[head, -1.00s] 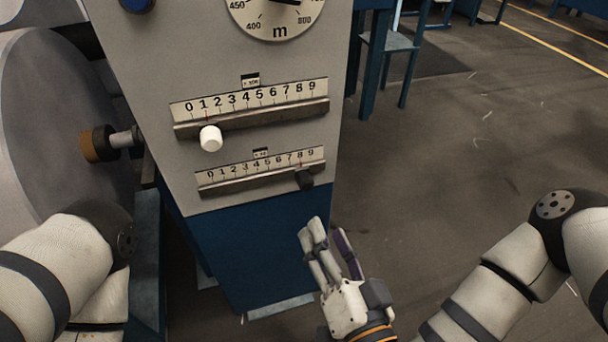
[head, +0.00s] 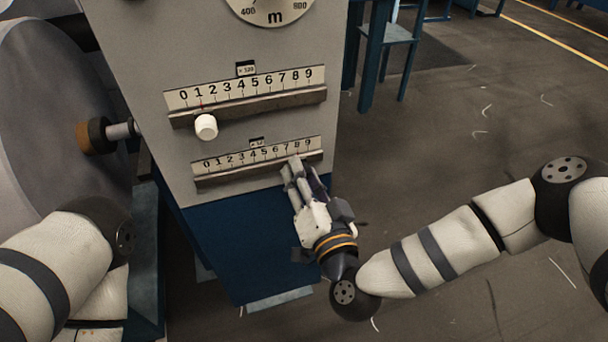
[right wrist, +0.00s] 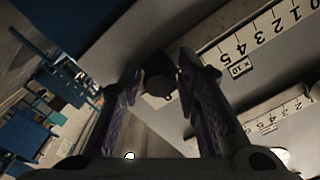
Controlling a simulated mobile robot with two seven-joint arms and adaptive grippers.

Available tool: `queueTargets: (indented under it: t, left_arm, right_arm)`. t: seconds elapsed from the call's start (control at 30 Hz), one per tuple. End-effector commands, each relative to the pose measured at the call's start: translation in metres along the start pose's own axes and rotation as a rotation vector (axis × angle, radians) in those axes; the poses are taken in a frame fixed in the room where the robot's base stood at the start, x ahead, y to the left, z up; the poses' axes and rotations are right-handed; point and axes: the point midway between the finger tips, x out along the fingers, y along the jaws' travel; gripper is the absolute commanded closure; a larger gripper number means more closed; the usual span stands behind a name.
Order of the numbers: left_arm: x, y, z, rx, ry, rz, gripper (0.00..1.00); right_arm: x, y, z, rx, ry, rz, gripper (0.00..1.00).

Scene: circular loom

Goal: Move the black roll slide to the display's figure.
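The black roll slide (right wrist: 158,75) shows in the right wrist view as a dark round knob between my right gripper's fingers. In the head view it is hidden behind my right gripper (head: 292,165), at the right part of the lower 0–9 scale (head: 232,158). My right gripper also shows in the right wrist view (right wrist: 159,68), open, with one finger on each side of the knob; I cannot tell whether they touch it. A small label plate (head: 257,142) sits above the lower scale, its figure too small to read surely. My left gripper is out of view.
A white roll slide (head: 206,127) sits under 1 on the upper scale (head: 240,88). A round dial (head: 274,12) marked m is above, partly cut off. A shaft with a brown end (head: 92,137) sticks out at left.

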Motion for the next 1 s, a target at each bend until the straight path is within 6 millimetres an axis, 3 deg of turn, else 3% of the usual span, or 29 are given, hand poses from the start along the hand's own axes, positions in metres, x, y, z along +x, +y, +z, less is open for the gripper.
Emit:
queueTargets:
  t: [0.03,0.1,0.73,0.77,0.83,1.0]
  left_arm:
    - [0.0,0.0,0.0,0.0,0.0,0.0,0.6]
    - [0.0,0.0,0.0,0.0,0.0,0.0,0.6]
    - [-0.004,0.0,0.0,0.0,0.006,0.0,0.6]
    - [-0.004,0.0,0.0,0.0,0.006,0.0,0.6]
    - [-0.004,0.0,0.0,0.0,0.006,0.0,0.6]
    - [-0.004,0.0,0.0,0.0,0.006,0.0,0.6]
  right_arm:
    - [0.0,0.0,0.0,0.0,0.001,0.0,0.9]
    - [0.001,0.0,-0.001,0.0,0.002,0.0,1.0]
    - [0.001,-0.016,0.011,0.0,0.004,-0.001,1.0]
    - [0.001,-0.016,0.011,0.0,0.004,-0.001,0.74]
    - [0.001,-0.016,0.011,0.0,0.003,-0.001,0.58]
    - [0.001,-0.016,0.012,0.0,0.003,0.0,0.56]
